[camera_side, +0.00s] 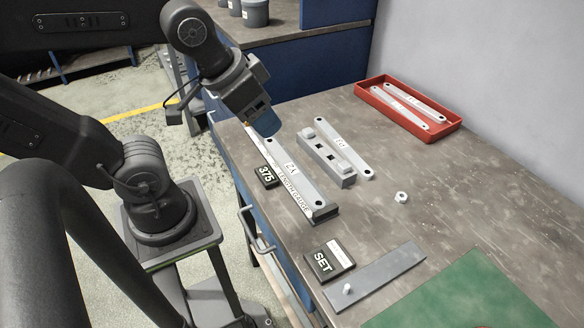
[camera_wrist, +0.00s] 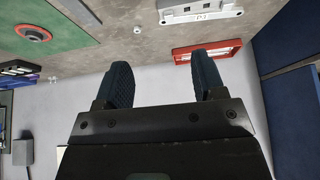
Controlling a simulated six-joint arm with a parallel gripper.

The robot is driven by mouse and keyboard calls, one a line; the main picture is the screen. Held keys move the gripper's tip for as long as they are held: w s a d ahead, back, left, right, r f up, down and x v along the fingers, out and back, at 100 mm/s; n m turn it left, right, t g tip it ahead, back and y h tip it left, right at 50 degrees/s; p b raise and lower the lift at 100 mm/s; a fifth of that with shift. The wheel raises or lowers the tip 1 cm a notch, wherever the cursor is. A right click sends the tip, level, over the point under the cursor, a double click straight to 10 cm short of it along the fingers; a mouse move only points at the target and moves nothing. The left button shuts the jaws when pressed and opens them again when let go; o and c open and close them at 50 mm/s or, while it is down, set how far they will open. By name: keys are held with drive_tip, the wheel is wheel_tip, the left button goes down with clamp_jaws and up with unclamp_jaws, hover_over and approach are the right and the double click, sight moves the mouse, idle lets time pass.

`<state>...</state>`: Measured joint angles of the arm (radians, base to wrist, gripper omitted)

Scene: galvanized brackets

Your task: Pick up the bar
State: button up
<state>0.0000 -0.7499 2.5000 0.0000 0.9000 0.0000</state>
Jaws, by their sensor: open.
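Several pale metal bars with a hole near each end show in the side view. One bar (camera_side: 291,168) with a dark mark lies along a length gauge (camera_side: 297,201). Another bar (camera_side: 345,148) lies against a grey block fixture (camera_side: 326,160); a bar on a fixture also shows at the top of the wrist view (camera_wrist: 203,12). Two more bars (camera_side: 415,101) lie in the red tray (camera_side: 436,133). My gripper (camera_side: 267,124) is above the bench near the gauge's far end, apart from the bars. In the wrist view its two blue fingers (camera_wrist: 163,78) are spread with nothing between them.
A "375" block (camera_side: 266,177) sits beside the gauge. A "SET" block (camera_side: 329,260), a flat grey strip (camera_side: 376,277) and a green mat (camera_side: 470,295) are near the front. A nut (camera_side: 401,197) lies mid-bench. The right of the bench is clear up to the wall.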

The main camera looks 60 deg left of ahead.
idle(0.6)
drive_tip(key=n+g, duration=0.6)
drive_tip(key=n, duration=1.1)
hover_over(341, 143)
wheel_tip(341, 143, down, 11)
wheel_tip(341, 143, down, 14)
drive_tip(key=shift+r, duration=0.2)
clamp_jaws()
